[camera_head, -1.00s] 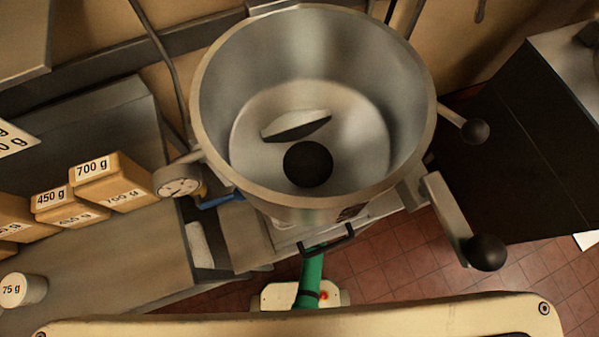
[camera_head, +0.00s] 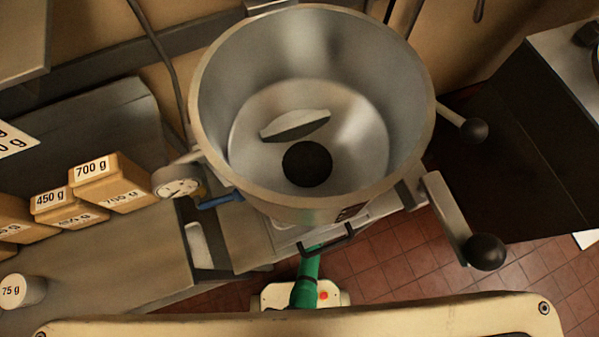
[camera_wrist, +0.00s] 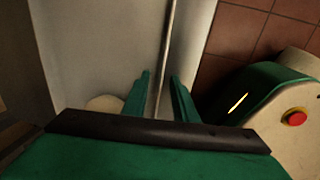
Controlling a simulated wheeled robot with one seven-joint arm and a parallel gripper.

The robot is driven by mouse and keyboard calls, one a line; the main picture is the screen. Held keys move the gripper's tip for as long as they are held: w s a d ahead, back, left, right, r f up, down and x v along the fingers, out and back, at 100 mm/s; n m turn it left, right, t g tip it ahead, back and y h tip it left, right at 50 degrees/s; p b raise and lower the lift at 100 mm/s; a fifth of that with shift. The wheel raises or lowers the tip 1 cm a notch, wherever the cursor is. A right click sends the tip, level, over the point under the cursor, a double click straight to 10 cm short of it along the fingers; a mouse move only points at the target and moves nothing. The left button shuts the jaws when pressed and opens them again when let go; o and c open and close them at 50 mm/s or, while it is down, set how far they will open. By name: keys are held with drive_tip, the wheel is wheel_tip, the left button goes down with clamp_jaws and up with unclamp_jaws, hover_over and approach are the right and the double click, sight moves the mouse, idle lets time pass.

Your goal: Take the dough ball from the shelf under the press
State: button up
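The press appears to be the large steel drum (camera_head: 408,120) with a gauge and levers in the head view. Its underside and the shelf below are hidden there, and so is my gripper; only part of my green arm shows under the drum's front. In the wrist view my gripper (camera_wrist: 163,85) has its two green fingers apart, with a gap between them. A pale rounded thing (camera_wrist: 102,103), perhaps the dough ball, shows partly behind the left finger, outside the gap. Whether it touches the finger I cannot tell.
A thin metal edge or rod (camera_wrist: 168,45) runs upright ahead of the finger gap, beside a pale panel (camera_wrist: 100,45). A black handle (camera_head: 327,240) juts from the front below the drum. A ball-ended lever (camera_head: 486,252) is at right. Labelled boxes (camera_head: 112,182) stand left.

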clamp_jaws()
drive_tip(key=shift+r, duration=0.1)
